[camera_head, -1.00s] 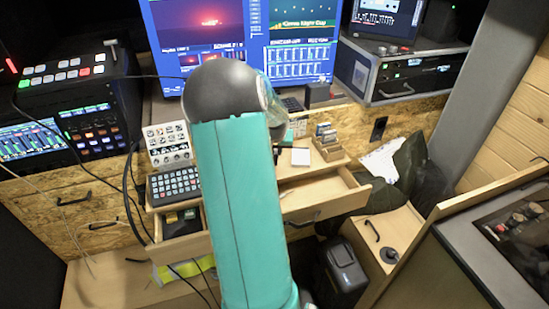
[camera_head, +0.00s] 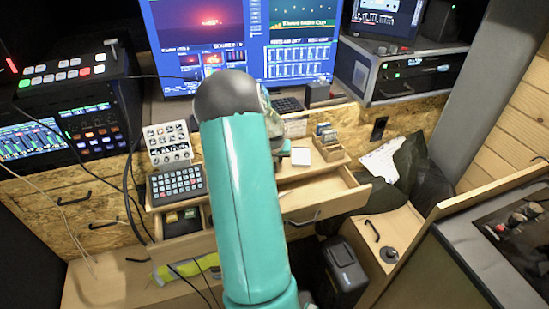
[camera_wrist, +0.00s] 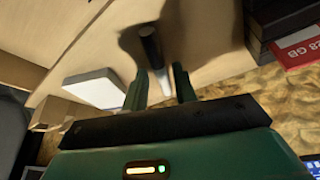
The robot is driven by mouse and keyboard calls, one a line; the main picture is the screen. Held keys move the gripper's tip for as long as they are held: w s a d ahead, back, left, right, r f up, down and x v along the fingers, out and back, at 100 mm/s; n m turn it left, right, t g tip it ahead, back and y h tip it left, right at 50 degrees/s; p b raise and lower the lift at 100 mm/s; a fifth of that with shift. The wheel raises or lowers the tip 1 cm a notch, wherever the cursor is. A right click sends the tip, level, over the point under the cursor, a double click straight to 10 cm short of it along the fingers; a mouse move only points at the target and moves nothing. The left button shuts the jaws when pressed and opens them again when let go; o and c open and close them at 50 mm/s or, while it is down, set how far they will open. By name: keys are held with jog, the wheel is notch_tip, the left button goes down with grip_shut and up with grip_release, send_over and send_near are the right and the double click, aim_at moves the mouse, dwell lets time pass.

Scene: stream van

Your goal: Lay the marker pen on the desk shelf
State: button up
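The marker pen (camera_wrist: 152,48), with a black part and a pale end, shows in the wrist view over the bare light wood. My gripper (camera_wrist: 162,72) has its two fingers apart, one on each side of the pale end, with a small gap on both sides. I cannot tell whether the pen rests on the wood. The wooden desk shelf (camera_head: 294,171) runs below the monitors in the head view. My gripper (camera_head: 284,150) is low over it, left of a white pad, mostly hidden by my arm. The pen cannot be made out in the head view.
The white pad (camera_head: 301,157) and a wooden card box (camera_head: 331,151) sit on the shelf's right part. A keypad (camera_head: 178,184) stands left. An open drawer (camera_head: 325,198) juts out below. Dark boxes (camera_wrist: 285,20) and a red package (camera_wrist: 300,47) are close to the gripper.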

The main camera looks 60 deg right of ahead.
jog(key=shift+o, duration=0.3)
jog(key=shift+r, duration=0.1)
jog(key=shift+r, duration=0.25)
jog(key=v, duration=1.2)
jog(key=w+a+r+n+t+y, duration=0.1)
jog(key=w+a+r+n, duration=0.2)
jog(key=a, duration=0.5)
jog(key=w+a+r+n+t+y, duration=0.1)
jog(key=w+a+r, duration=0.3)
jog(key=a, duration=0.5)
jog(key=w+a+r+n+t, duration=0.1)
jog(key=w+a+r, duration=0.25)
jog(key=a, duration=0.45)
jog(key=s+a+r+n, duration=0.1)
jog(key=s+a+n, duration=0.1)
jog(key=a, duration=0.7)
jog(key=s+a+r+n+y, duration=0.1)
jog(key=s+a+n, duration=0.2)
jog(key=a, duration=0.6)
jog(key=s+a+r+n+t+y, duration=0.1)
jog(key=s+a+r+n, duration=0.1)
jog(key=a, duration=0.7)
jog(key=s+n, duration=0.1)
jog(key=s, duration=0.1)
jog(key=shift+s+a, duration=0.3)
jog(key=shift+d, duration=0.2)
